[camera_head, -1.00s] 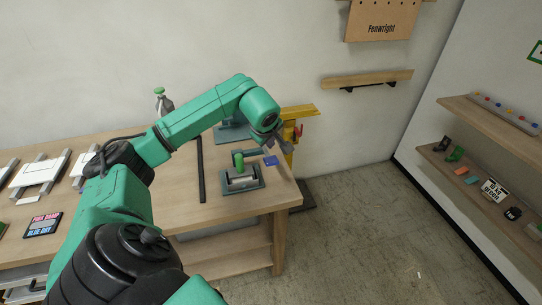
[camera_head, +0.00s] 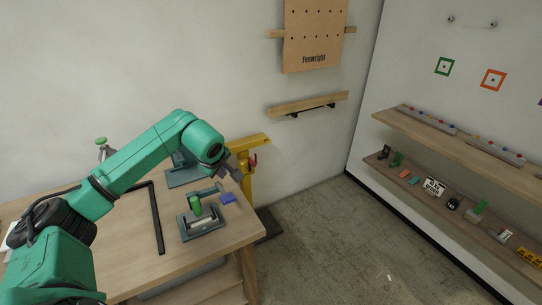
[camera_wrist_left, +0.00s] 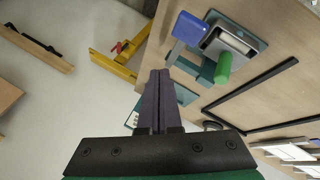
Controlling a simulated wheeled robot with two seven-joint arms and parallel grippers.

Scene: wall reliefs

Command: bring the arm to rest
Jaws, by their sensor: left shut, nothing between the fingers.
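My left arm reaches in from the left in the head view, above the wooden workbench (camera_head: 130,258). Its gripper (camera_head: 236,174) is near the bench's right end, by the yellow stand. In the left wrist view the two dark fingers (camera_wrist_left: 155,85) lie together with nothing between them. A small press-like device (camera_head: 203,222) with a green handle (camera_head: 195,205) and a blue part (camera_head: 227,197) sits on the bench near the gripper. The device also shows in the left wrist view (camera_wrist_left: 232,42). My right gripper is in neither view.
A yellow stand (camera_head: 247,145) with a red part rises beside the bench's right end. A wooden ledge (camera_head: 308,103) and a pegboard (camera_head: 315,38) are on the back wall. Shelves (camera_head: 455,140) with small items line the right wall. The floor (camera_head: 330,240) between is clear.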

